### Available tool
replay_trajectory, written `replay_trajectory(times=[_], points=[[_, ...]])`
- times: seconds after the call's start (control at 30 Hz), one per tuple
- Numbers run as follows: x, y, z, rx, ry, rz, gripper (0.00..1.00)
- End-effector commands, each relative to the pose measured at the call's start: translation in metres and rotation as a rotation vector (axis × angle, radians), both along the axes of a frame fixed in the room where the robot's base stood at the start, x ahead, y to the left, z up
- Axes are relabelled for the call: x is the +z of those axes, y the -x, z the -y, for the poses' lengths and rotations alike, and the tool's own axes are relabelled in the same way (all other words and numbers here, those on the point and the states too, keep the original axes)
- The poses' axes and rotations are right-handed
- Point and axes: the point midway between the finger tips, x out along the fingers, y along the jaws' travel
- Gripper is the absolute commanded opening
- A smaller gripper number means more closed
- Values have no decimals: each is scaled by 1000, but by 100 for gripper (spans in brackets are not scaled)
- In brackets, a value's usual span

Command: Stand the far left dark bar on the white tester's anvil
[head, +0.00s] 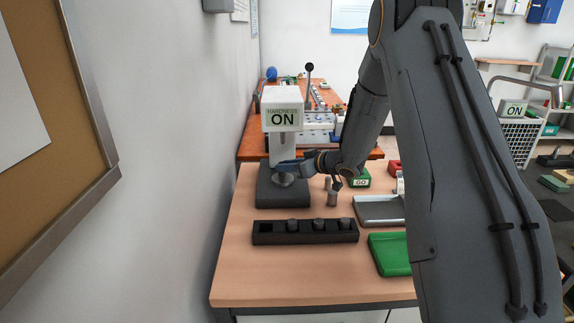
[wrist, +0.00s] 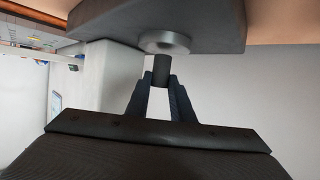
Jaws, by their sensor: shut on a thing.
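The white tester (head: 284,118) stands on a dark base at the back left of the table, its sign reading ON. Its round metal anvil (head: 283,181) also shows in the wrist view (wrist: 165,43). My gripper (wrist: 160,82) is shut on a short dark bar (wrist: 161,68), at the anvil in the wrist view. The bar's end meets the anvil face there or is very close; I cannot tell if it touches. In the head view my gripper (head: 291,166) reaches in from the right, hiding the bar. The black rack (head: 304,239) has an empty far left slot.
The rack still holds several dark bars (head: 318,225). A small grey metal post (head: 331,195) stands right of the tester. A green GO box (head: 359,181), a grey tray (head: 378,212) and a green tray (head: 388,254) lie further right. A wall is close on the left.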

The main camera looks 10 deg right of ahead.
Motion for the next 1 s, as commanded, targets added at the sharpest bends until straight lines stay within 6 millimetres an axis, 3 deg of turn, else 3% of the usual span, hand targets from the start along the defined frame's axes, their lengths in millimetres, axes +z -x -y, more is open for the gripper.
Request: replay_trajectory(times=[0.43, 0.47, 0.57, 1.0], points=[[-7, 0, 0, 0, -1, 0, 0], [-8, 0, 0, 0, -1, -1, 24], [-7, 0, 0, 0, -1, -1, 40], [2, 2, 3, -2, 1, 0, 40]])
